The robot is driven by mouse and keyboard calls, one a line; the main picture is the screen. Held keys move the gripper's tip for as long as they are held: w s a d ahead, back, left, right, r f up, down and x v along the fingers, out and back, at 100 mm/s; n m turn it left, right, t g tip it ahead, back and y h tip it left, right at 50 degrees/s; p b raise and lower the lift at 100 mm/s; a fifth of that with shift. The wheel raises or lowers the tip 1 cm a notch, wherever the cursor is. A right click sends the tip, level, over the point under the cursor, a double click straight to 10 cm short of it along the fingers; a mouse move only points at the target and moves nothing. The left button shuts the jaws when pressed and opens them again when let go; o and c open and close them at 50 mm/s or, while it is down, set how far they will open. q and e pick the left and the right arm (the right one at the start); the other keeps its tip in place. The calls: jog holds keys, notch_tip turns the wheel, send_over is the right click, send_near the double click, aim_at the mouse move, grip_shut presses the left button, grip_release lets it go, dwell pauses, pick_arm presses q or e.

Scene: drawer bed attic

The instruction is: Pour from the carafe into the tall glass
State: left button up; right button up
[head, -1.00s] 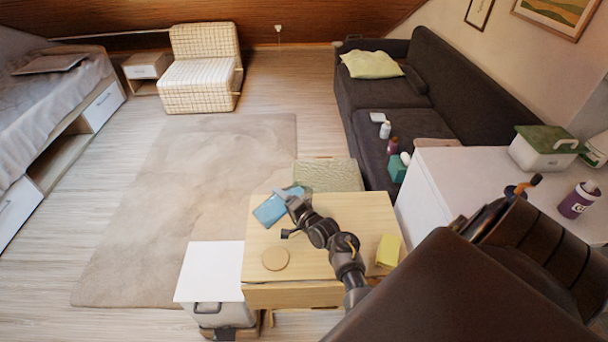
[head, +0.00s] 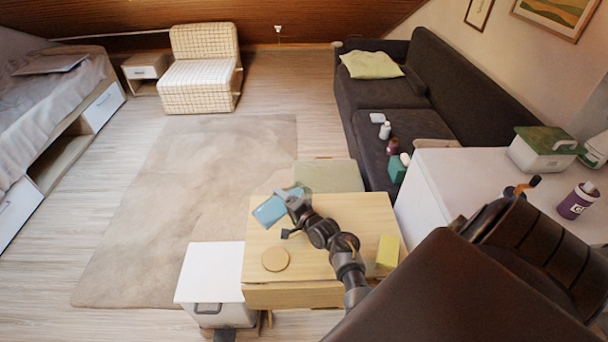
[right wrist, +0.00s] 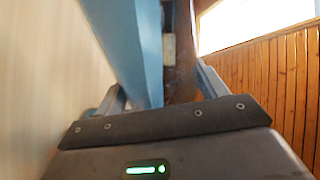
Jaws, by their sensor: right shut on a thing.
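My right gripper (head: 288,201) is over the far left part of the wooden table (head: 325,262). It is shut on a blue object, apparently the carafe (head: 268,212), which looks tilted to the left in the head view. In the right wrist view the blue carafe (right wrist: 135,45) stretches up between the fingers, large and blurred. Its mouth and contents cannot be made out. I cannot pick out the tall glass in either view; it may be hidden by the gripper or carafe. My left gripper is not in view.
A round tan coaster (head: 276,259) and a yellow block (head: 387,252) lie on the table. A white-topped bin (head: 212,272) stands at its left and a pale green stool (head: 330,176) behind it. A white counter (head: 440,178) is at the right.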

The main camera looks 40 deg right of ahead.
jog(key=shift+d+r+m+p, duration=0.1)
jog(key=shift+r+m+p, duration=0.35)
jog(key=shift+p, duration=0.3)
dwell(2.3)
